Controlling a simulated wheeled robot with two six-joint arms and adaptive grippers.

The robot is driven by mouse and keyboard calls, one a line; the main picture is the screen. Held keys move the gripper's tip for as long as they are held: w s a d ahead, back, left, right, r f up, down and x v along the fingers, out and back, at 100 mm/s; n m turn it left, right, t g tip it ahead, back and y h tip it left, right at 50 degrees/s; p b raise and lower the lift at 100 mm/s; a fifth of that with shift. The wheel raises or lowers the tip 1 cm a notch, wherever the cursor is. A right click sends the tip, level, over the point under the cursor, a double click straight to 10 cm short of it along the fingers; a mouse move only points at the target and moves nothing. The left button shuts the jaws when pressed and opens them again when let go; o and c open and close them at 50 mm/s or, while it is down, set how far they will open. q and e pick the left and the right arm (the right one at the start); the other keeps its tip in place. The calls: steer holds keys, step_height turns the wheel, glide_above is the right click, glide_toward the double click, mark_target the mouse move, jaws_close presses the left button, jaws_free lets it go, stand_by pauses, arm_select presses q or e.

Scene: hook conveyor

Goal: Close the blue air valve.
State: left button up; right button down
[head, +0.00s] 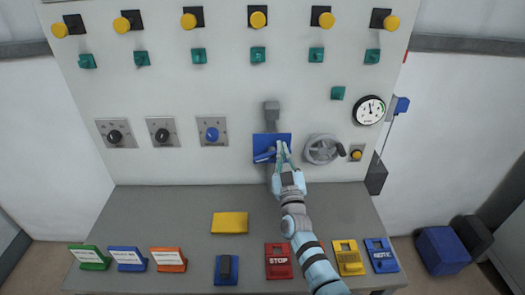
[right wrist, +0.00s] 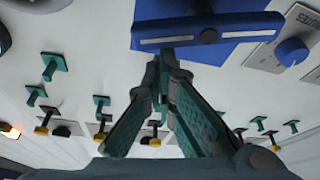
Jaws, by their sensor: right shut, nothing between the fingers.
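The blue air valve (head: 265,142) is on the upright panel, below a grey fitting and left of the grey handwheel. It shows as a blue plate with a blue lever lying roughly level across it. In the right wrist view the blue lever (right wrist: 190,38) crosses the top of the picture. My right gripper (head: 281,148) is in front of the right part of the valve. Its fingers (right wrist: 163,62) are shut with nothing between them, their tips just below the lever. I cannot tell whether they touch it. My left gripper is not in view.
A grey handwheel (head: 322,149) sits close to the right of my gripper. A blue knob (head: 212,134) on a metal plate is to the left. Green switches and yellow buttons line the panel above. The desk (head: 170,210) below carries a yellow block (head: 230,222) and several coloured signs.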

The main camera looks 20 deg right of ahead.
steer(key=shift+s+d+f+m+h, duration=0.15)
steer(key=shift+m+h, duration=0.15)
steer(key=shift+m, duration=0.45)
steer(key=shift+w+d+f+m+h, duration=0.1)
steer(key=shift+f+m+h, duration=0.15)
steer(key=shift+m, duration=0.45)
steer(key=shift+s+d+f+m+h, duration=0.15)
steer(key=shift+m+h, duration=0.2)
steer(key=shift+m, duration=0.4)
steer(key=shift+w, duration=0.1)
step_height(320, 180, up, 6)
steer(key=f+p, duration=0.1)
steer(key=p, duration=0.4)
steer(key=b+v, duration=0.1)
steer(key=v, duration=0.9)
steer(key=shift+f, duration=0.4)
steer(key=shift+d, duration=0.1)
